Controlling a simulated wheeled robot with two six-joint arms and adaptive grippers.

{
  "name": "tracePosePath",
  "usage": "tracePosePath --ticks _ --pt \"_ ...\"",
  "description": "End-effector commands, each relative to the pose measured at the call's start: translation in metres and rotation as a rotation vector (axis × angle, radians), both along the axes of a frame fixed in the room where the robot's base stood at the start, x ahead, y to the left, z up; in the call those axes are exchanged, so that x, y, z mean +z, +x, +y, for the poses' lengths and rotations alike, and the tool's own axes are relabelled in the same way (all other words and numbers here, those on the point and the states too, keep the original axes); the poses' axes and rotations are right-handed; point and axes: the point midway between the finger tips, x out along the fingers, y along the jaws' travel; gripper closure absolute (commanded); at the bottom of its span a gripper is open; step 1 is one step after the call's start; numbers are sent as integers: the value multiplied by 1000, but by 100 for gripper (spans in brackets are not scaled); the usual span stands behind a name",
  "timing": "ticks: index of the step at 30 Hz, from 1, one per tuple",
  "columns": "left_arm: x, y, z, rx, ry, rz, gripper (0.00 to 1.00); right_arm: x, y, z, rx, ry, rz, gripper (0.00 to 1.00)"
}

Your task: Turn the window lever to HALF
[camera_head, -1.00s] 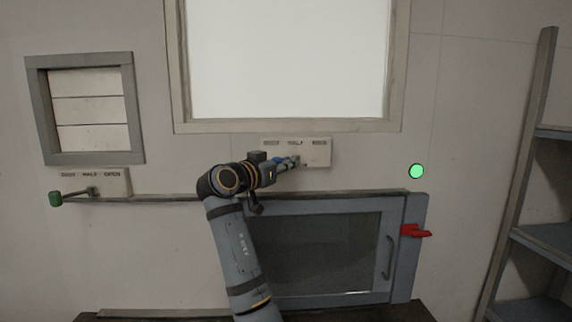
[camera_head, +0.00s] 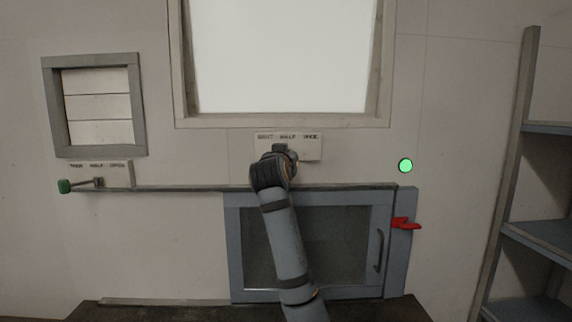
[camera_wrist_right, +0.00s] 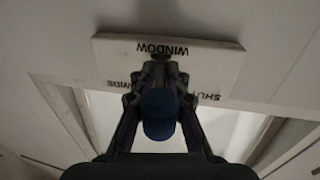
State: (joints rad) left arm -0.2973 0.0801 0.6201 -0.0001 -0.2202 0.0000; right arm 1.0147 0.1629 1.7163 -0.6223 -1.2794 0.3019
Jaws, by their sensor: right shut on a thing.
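The window lever has a blue knob (camera_wrist_right: 160,112) and a dark pivot on the white label plate (camera_wrist_right: 205,62) in the right wrist view. The plate (camera_head: 308,148) also shows below the large window in the head view, marked SHUT, HALF and WIDE. My right gripper (camera_wrist_right: 160,98) is shut on the knob, one finger on each side. The lever lies between the WIDE and SHUT labels in the wrist view; the knob and fingers cover the middle label. In the head view my right wrist hides the lever and fingertips. My left gripper is not in view.
A large bright window (camera_head: 280,55) is above the plate. A smaller louvre (camera_head: 98,95) at left has its own green-knobbed lever (camera_head: 65,186). A glass-fronted cabinet (camera_head: 335,243) with a red latch (camera_head: 404,223) is below. A green light (camera_head: 405,165) and shelves (camera_head: 545,238) are at right.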

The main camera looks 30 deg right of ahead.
Motion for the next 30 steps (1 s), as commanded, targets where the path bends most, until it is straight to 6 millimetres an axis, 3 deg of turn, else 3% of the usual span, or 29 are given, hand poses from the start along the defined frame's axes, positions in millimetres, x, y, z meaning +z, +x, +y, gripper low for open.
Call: tracePosePath --ticks 1,12,27,28,30 --pt "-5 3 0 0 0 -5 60 -7 0 -1 27 5 9 100" --pt "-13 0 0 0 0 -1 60 -7 1 0 167 9 14 100" --pt "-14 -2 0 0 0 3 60 -8 2 1 187 11 14 100" --pt "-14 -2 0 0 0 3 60 -8 2 1 187 11 14 82" --pt "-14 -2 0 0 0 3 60 -7 2 1 186 11 12 73"
